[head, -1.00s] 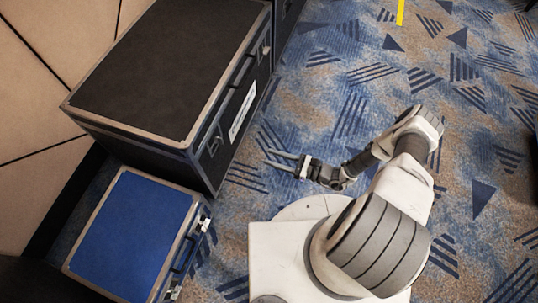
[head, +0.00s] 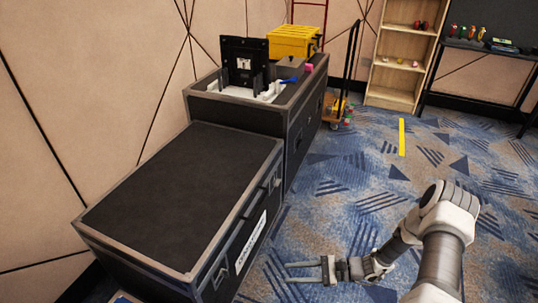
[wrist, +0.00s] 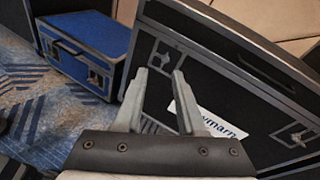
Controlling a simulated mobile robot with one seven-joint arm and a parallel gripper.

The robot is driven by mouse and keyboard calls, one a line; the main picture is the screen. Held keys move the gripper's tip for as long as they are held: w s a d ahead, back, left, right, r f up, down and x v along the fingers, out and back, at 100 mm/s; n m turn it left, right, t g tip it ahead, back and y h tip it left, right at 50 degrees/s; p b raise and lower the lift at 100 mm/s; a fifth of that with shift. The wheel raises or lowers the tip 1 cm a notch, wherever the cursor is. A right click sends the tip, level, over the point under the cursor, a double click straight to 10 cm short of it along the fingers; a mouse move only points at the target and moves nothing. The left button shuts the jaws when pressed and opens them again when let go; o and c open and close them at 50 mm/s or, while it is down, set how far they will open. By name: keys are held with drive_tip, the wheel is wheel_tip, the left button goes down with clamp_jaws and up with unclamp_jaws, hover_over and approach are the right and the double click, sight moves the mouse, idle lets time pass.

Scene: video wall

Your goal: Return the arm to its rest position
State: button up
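My gripper (head: 289,272) is at the lower middle of the head view, pointing left beside the front black case. Its two grey fingers are apart with nothing between them. In the wrist view the fingers (wrist: 160,74) also stand apart and empty, with the black case behind them. My white and grey arm (head: 440,250) is bent over the carpet at the lower right. I cannot tell whether the gripper touches the case; in the head view there is carpet between them.
The closed black case (head: 180,195) stands along the left wall. A blue case (wrist: 88,50) shows in the wrist view.

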drive_tip(key=s+d+r+n+g+h, duration=0.15)
drive_tip(key=r+n+h, duration=0.35)
drive_tip(key=r, duration=0.8)
drive_tip(key=s+d+r+n+g+h, duration=0.15)
drive_tip(key=r+n+h, duration=0.35)
drive_tip(key=r, duration=0.9)
drive_tip(key=s+d+r+n+t+h, duration=0.2)
drive_tip(key=s+r+n+t+h, duration=0.15)
drive_tip(key=s+r, duration=0.4)
drive_tip(key=s+d+r+n+t+h, duration=0.15)
drive_tip(key=s+r+t, duration=0.3)
drive_tip(key=r, duration=0.55)
wheel_tip(320, 180, up, 19)
drive_tip(key=p, duration=1.9)
drive_tip(key=shift+s+n+g+h+p, duration=0.25)
drive_tip(key=shift+n+g+h+p, duration=0.05)
drive_tip(key=shift+h+p, duration=0.1)
drive_tip(key=shift+a+f, duration=0.1)
